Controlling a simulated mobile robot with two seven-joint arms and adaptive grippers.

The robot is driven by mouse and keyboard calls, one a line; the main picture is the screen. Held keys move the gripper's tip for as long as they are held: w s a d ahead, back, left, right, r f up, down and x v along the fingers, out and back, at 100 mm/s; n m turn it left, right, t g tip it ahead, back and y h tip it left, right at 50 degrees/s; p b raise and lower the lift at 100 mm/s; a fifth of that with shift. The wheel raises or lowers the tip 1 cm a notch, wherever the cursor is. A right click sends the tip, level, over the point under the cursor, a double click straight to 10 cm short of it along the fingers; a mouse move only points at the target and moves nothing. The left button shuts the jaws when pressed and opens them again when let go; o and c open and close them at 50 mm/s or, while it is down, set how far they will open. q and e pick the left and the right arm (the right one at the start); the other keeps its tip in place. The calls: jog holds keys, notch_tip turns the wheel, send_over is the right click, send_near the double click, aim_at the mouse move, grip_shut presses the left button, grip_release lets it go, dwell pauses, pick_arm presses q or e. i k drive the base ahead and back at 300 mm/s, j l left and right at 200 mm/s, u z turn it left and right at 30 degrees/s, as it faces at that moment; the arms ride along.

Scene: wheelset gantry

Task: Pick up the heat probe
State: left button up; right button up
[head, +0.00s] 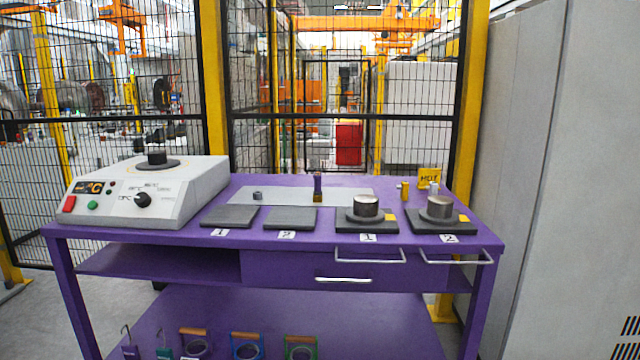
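A small upright tool (317,187) with a dark purple upper part and a yellowish base stands near the middle of a grey plate on the purple table. A small yellow upright piece (404,190) stands at the back right of the table, beside a yellow sign. Both are small in view, and I cannot tell for certain which is the heat probe. Neither gripper shows in the head view, and nothing touches either piece.
A heater with knob and buttons (150,195) fills the table's left side. Two dark pads (230,216) lie along the front; two holders with metal cylinders (367,207) stand to their right. The yellow sign (429,177) stands behind. A grey cabinet (540,180) flanks the right.

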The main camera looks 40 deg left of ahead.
aim_at(317, 191)
jog(key=u, duration=1.5)
